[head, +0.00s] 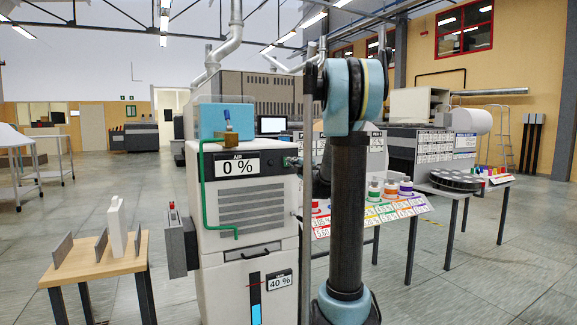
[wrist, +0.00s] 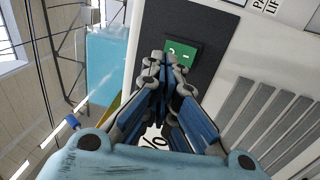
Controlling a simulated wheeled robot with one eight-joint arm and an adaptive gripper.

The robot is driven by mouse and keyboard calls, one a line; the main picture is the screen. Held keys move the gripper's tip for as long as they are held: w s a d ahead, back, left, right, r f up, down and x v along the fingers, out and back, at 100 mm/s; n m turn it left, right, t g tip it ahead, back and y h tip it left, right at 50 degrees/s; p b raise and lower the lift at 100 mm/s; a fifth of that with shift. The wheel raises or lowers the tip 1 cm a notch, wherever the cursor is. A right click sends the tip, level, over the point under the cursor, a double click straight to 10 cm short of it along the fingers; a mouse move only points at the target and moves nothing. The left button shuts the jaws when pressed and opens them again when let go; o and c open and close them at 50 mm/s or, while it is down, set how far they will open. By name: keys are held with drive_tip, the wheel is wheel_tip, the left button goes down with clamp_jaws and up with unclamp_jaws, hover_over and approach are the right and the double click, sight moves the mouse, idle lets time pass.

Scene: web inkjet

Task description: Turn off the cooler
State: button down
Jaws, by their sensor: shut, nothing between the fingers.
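A white cabinet (head: 213,260) stands left of my arm in the head view. It has a display reading 0 % (head: 245,164), a vent grille (head: 252,207) and a gauge marked 40 % (head: 279,282). No label in the frames names it as the cooler. In the wrist view, a small green panel with pale marks (wrist: 182,50) sits on a dark plate on a light machine front. My gripper (wrist: 166,62) is shut and empty, its tips in front of the panel's lower left; contact cannot be told. My gripper is not clearly visible in the head view.
A small wooden table (head: 75,270) with a white bottle (head: 117,227) stands at the left. A long table with colourful bottles and labels (head: 385,210) stands behind my arm.

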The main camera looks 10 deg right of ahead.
drive_tip(key=s+d+r, duration=0.1)
drive_tip(key=s, duration=0.6)
drive_tip(key=shift+s+d, duration=0.3)
drive_tip(key=shift+s, duration=0.05)
drive_tip(key=shift+r, duration=0.1)
drive_tip(key=s+d+f+m+g+h, duration=0.2)
drive_tip(key=s+d+f+m+h, duration=0.35)
drive_tip(key=s+m, duration=0.25)
drive_tip(key=s+d+f+m+g+h, duration=0.35)
drive_tip(key=s+f+m+h, duration=0.2)
drive_tip(key=s+m, duration=0.2)
drive_tip(key=s+a+f+m+g+y, duration=0.1)
drive_tip(key=s+a+f+m+g, duration=0.1)
drive_tip(key=s+f, duration=0.5)
drive_tip(key=s+a+f+m+g+y, duration=0.2)
drive_tip(key=s+a+f+g, duration=0.3)
drive_tip(key=s, duration=0.7)
drive_tip(key=s+a+f+m+g+y, duration=0.2)
drive_tip(key=s+a+f+g, duration=0.1)
drive_tip(key=s+f, duration=0.7)
drive_tip(key=shift+s+a+g, duration=0.3)
drive_tip(key=shift+a+g, duration=0.1)
drive_tip(key=shift+g, duration=0.05)
